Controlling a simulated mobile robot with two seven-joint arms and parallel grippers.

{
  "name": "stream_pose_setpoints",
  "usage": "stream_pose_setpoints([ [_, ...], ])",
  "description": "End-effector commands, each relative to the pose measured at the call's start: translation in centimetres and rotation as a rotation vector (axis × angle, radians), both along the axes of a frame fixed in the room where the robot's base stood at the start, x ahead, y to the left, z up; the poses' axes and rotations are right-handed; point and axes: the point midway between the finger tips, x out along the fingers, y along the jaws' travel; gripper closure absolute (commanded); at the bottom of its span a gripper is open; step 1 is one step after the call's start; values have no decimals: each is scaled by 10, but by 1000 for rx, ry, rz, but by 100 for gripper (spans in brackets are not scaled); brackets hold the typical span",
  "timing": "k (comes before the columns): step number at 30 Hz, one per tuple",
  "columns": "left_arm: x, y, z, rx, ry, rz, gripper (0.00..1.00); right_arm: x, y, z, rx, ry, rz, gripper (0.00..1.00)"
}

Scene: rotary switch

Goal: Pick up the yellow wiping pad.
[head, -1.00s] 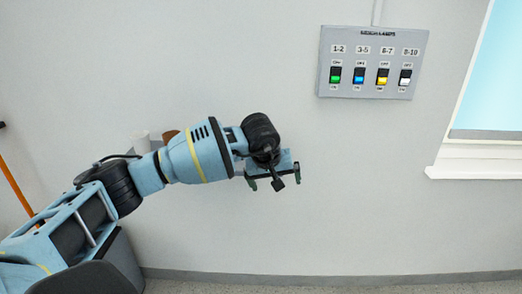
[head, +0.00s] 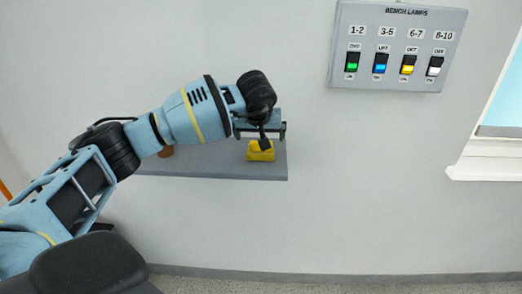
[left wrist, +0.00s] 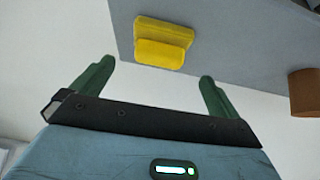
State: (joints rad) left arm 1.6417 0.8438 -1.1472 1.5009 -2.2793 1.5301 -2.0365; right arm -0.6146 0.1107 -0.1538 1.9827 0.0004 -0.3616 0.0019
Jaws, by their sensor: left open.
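The yellow wiping pad (head: 261,151) sits near the right end of a grey shelf (head: 215,163) on the wall in the head view. In the left wrist view the pad (left wrist: 163,43) lies beyond the fingertips, roughly centred between them, at the shelf's edge. My left gripper (head: 260,133) is open and empty; its two green fingers (left wrist: 152,72) are spread apart and do not touch the pad. In the head view the gripper partly covers the top of the pad. My right gripper is not in view.
A brown round object (left wrist: 306,92) stands on the shelf; it shows partly behind my arm in the head view (head: 166,152). A switch panel (head: 398,76) hangs on the wall at the upper right, beside a window (head: 502,95). The wall below the shelf is clear.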

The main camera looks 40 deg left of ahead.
Motion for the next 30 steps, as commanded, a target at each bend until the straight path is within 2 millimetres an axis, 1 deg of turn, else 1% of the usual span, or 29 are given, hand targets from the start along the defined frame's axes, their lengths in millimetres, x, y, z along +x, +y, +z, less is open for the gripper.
stream_pose_setpoints([
  [1,2,1,-7,1,4,1,0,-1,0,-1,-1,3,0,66],
  [3,5,3,-13,1,4,-1,0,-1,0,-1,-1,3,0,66],
  [8,7,4,-15,1,2,-1,0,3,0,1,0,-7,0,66],
  [11,10,6,-21,0,3,1,0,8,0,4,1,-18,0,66],
  [16,22,11,-42,0,4,0,0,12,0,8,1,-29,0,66],
  [18,26,13,-50,-1,3,2,0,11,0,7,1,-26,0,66],
  [21,30,16,-56,-1,3,1,0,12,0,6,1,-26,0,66],
  [29,31,16,-58,0,1,-1,0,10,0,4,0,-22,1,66],
  [30,31,16,-58,0,1,-1,3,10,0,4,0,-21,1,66],
])
